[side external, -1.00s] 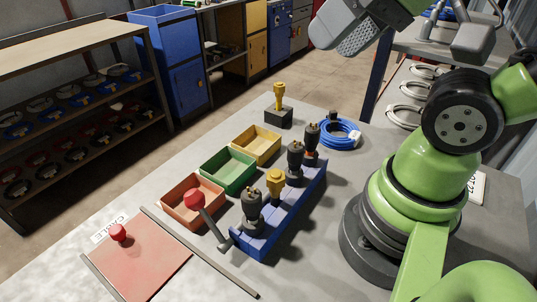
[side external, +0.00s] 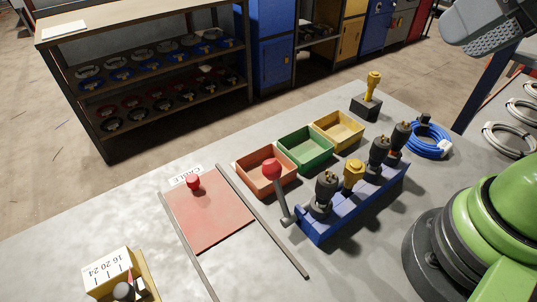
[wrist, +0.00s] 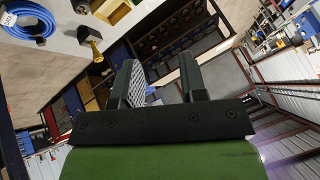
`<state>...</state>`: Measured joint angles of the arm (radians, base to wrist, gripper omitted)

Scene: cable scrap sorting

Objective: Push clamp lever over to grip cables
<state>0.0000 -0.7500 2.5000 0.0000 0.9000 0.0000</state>
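The clamp lever (side external: 280,190) is a grey bar with a red ball knob. It stands at the near left end of the blue clamp block (side external: 350,206), tilted left toward the orange tray. Several dark plugs (side external: 326,191) and a yellow plug (side external: 353,174) stand upright along the block. My gripper (side external: 490,22) is only partly in the side view, at the top right, raised and well away from the lever. In the wrist view my gripper (wrist: 156,85) shows two fingers apart with nothing between them. The lever does not show in the wrist view.
Orange (side external: 266,182), green (side external: 305,159) and yellow (side external: 337,140) trays line up behind the block. A blue cable coil (side external: 428,141) lies at right. A marked box (side external: 115,275) sits front left.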

